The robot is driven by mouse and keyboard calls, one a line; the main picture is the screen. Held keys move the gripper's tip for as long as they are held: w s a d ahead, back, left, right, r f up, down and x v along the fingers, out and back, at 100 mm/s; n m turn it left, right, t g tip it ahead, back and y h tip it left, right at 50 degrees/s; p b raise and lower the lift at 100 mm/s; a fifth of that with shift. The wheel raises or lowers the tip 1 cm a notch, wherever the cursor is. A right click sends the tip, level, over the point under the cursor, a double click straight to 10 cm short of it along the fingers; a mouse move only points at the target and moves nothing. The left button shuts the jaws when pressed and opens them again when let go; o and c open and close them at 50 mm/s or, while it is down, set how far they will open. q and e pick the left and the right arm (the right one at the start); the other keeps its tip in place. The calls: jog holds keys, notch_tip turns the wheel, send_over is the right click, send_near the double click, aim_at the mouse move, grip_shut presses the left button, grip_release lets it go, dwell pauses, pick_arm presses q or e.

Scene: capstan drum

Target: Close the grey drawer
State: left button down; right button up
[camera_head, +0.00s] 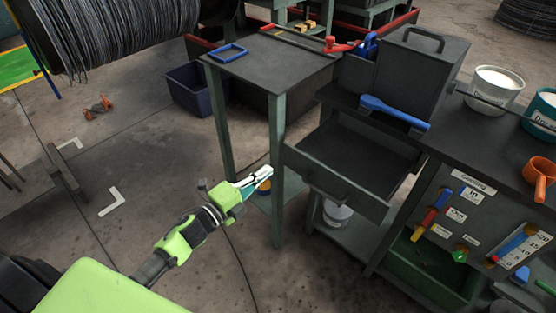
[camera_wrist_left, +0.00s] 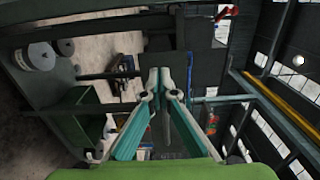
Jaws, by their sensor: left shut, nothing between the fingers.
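The grey drawer (camera_head: 350,160) is pulled open below the dark workbench top in the head view. Its inside looks empty, and a handle (camera_head: 326,190) shows on its front panel. My left gripper (camera_head: 268,171) is shut and empty, to the left of the drawer front and in front of the tall stand's legs. It does not touch the drawer. In the left wrist view my shut fingers (camera_wrist_left: 160,75) point away from the camera; I cannot clearly tell the drawer there. My right gripper is not in view.
The floor left of the stand is mostly clear.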

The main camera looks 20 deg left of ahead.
aim_at(285, 157)
pick_arm(q)
jog(key=p+x, duration=0.1)
jog(key=x, duration=0.5)
jog(key=shift+w, duration=0.15)
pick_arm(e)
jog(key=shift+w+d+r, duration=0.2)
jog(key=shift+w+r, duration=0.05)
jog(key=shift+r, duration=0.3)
